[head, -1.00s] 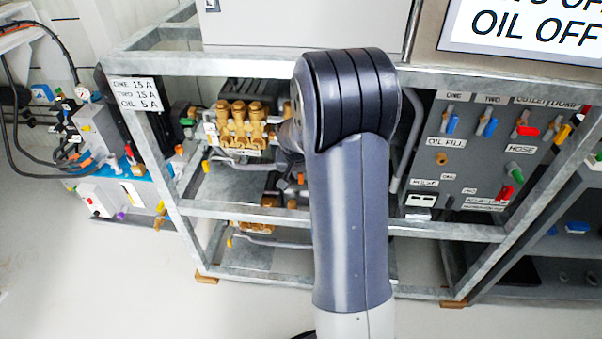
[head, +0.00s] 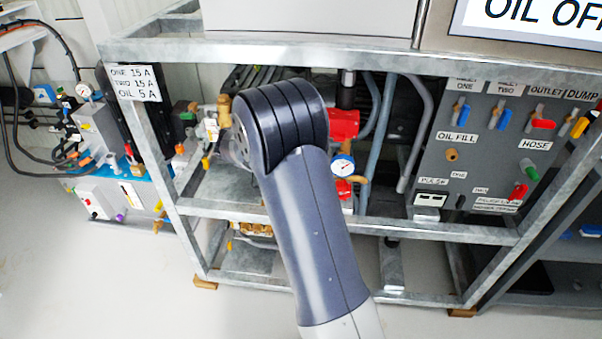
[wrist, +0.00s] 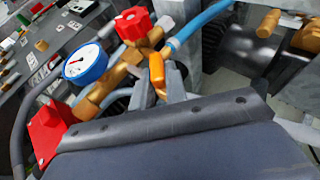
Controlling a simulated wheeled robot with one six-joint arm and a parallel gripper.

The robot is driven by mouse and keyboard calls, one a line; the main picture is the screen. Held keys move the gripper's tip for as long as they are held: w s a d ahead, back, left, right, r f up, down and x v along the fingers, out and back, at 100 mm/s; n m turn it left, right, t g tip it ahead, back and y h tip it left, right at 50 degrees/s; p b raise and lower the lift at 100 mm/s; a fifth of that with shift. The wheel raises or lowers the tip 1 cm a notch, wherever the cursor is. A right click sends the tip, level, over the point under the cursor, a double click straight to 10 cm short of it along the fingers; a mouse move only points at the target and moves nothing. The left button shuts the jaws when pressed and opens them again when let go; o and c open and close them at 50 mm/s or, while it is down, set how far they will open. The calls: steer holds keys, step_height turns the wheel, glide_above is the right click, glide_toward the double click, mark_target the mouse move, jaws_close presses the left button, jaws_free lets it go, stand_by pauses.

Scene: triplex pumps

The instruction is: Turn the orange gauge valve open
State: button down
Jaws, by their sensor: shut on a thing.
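The orange gauge valve handle (wrist: 157,72) shows in the wrist view, standing upright on brass fittings (wrist: 112,80). My gripper (wrist: 161,88) is shut on it, with the grey fingers at its sides and its upper end showing above them. The blue-rimmed gauge (wrist: 85,64) with a white face is left of the handle. The gauge also shows in the head view (head: 343,166), just right of my arm. My arm hides my gripper and the orange handle in the head view.
A red knob (wrist: 132,24) and a blue hose (wrist: 200,28) are close to the handle. A red part (wrist: 47,132) sits at lower left. The galvanized frame (head: 440,228) surrounds the pumps, with a grey valve panel (head: 470,165) at right.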

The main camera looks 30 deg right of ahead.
steer(key=h, duration=0.2)
steer(key=f+n+g+h+b, duration=0.1)
steer(key=shift+w+a+g+h, duration=0.1)
steer(key=shift+a+g+h, duration=0.1)
steer(key=shift+g+h, duration=0.15)
steer(key=shift+f+n+g+h+b, duration=0.15)
steer(key=shift+n+g+h+b, duration=0.5)
steer(key=shift+h, duration=1)
steer(key=c, duration=1.4)
jaws_free()
steer(key=shift+c, duration=0.2)
steer(key=p+v, duration=0.1)
steer(key=v, duration=0.9)
steer(key=shift+a+f, duration=0.15)
steer(key=shift+a, duration=0.3)
